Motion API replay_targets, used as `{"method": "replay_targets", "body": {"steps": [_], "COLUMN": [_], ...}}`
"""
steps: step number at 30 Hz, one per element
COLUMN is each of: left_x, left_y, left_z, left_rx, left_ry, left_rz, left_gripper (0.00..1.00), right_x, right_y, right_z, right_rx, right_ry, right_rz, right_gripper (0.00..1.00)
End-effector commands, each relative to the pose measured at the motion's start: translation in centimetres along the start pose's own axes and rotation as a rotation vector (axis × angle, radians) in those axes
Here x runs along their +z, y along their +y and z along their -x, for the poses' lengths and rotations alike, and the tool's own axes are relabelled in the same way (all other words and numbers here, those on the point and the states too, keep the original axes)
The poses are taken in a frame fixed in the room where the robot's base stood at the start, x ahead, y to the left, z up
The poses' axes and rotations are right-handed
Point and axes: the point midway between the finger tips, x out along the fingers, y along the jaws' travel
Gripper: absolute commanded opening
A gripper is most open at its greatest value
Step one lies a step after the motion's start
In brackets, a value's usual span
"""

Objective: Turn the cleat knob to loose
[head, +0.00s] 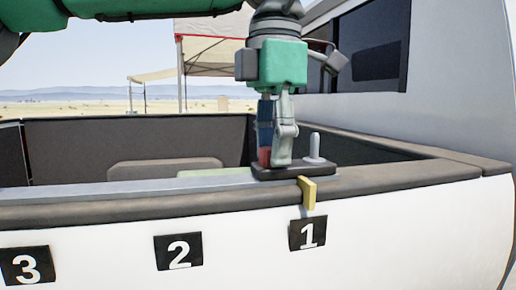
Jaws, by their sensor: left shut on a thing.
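A cleat with a dark base (318,170) sits on the top rail of the truck bed, above the number 1 label (307,233). A short grey post (314,148) stands upright on the right of its base, and a yellow tab (308,192) hangs over the rail's outer side. My left gripper (273,160) points straight down onto the left part of the cleat, with its fingers shut around the knob there. The fingers mostly hide the knob, so I cannot read its setting. A red patch shows at the left fingertip. My right gripper is out of view.
Labels 2 (179,251) and 3 (26,266) are farther left on the white truck side. The truck cab (440,85) rises at the right. A low brownish-grey shape (165,169) lies in the bed. A canopy (208,52) stands behind.

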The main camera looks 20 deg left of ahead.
Motion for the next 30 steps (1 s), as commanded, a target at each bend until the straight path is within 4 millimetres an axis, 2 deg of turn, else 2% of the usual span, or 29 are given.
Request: {"method": "replay_targets", "body": {"steps": [10, 24, 25, 26, 30], "left_x": [-0.7, -1.1, -1.1, -1.1, -1.1], "left_y": [0.2, 0.6, 0.6, 0.6, 0.6], "left_z": [-0.1, -0.2, -0.2, -0.2, -0.2], "left_rx": [-0.008, -0.008, -0.008, -0.008, -0.008], "left_ry": [-0.01, -0.006, -0.006, -0.006, -0.006], "left_rz": [0.1, 0.112, 0.112, 0.112, 0.112], "left_gripper": [0.0, 0.0, 0.38, 0.48, 0.48], "right_x": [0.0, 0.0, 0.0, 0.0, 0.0], "right_y": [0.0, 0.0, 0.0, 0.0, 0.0], "right_z": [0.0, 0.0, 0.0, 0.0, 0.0], "right_rx": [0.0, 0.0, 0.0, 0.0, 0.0], "right_ry": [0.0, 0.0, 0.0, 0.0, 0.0], "right_rz": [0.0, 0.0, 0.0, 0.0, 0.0], "right_gripper": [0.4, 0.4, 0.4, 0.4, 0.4]}}
